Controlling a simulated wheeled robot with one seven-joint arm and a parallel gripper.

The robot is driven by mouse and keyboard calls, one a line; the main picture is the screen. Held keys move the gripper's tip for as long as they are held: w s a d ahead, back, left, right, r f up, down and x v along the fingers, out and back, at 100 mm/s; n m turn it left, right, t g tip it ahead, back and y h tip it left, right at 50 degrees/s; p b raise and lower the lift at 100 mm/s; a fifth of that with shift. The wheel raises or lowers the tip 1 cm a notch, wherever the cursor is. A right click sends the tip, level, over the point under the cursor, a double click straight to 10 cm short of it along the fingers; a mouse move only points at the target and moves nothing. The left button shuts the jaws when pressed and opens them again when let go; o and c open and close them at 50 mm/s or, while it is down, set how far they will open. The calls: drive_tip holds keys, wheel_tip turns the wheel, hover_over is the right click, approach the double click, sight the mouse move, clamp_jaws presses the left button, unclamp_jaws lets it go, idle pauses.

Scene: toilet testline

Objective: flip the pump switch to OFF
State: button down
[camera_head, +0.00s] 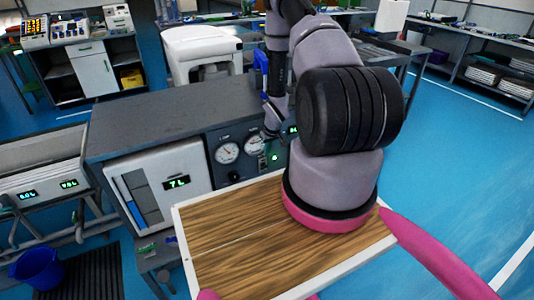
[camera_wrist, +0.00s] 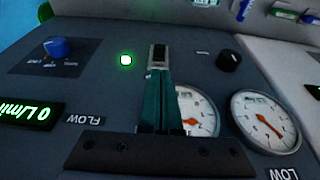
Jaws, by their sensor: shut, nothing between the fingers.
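The dark control panel (camera_head: 245,170) stands at the front of a grey bench unit. My gripper (camera_wrist: 158,72) is shut and empty, its green fingers together over the panel. In the head view my gripper (camera_head: 269,132) is small and partly hidden by my arm. A small dark fitting with light edges (camera_wrist: 158,52) shows at the fingertips, between a lit green lamp (camera_wrist: 125,59) and a black knob (camera_wrist: 229,60). It looks like the pump switch, but its lever position and any contact with the fingers cannot be told.
Two round gauges (camera_wrist: 265,122) (camera_wrist: 197,112) lie beside the fingers. A blue knob (camera_wrist: 58,47) and a green flow display (camera_wrist: 28,117) are on the left. In the head view a white tank front with a 7 L display (camera_head: 176,183) adjoins the panel.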

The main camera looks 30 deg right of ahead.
sight(264, 166)
drive_tip(key=x, duration=0.8)
drive_tip(key=shift+f, duration=0.1)
